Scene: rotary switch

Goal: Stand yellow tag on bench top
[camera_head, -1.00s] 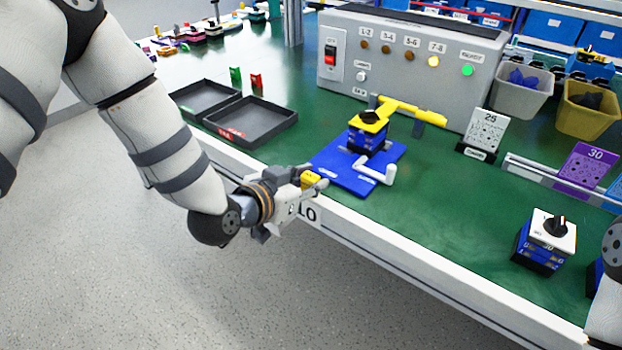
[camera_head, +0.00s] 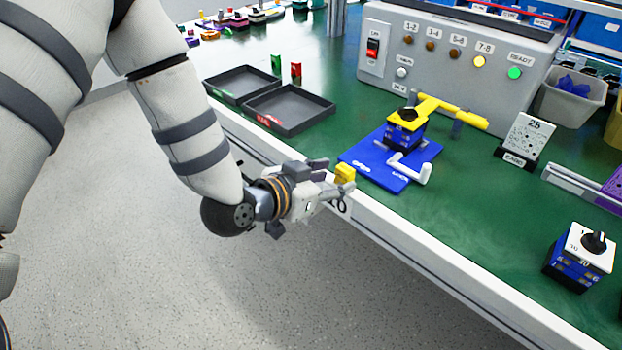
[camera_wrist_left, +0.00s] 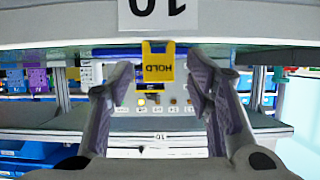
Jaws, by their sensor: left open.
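The yellow tag (camera_head: 345,173) stands upright on the front edge of the green bench top (camera_head: 480,215). My left gripper (camera_head: 340,175) is open at the bench edge, its fingertips close to the tag. The left wrist view is upside down. There the yellow tag (camera_wrist_left: 158,66) shows "HOLD" in the gap between the two spread fingers of my left gripper (camera_wrist_left: 158,78), with space on both sides. The tag's foot meets the bench edge above the "10" label (camera_wrist_left: 158,10). My right gripper is out of view.
A blue plate (camera_head: 361,168) with a yellow-topped switch (camera_head: 404,132) and white handle lies just beyond the tag. Two black trays (camera_head: 295,118) lie to the left. A grey control box (camera_head: 450,75) stands behind. A white-topped switch (camera_head: 583,255) stands at right.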

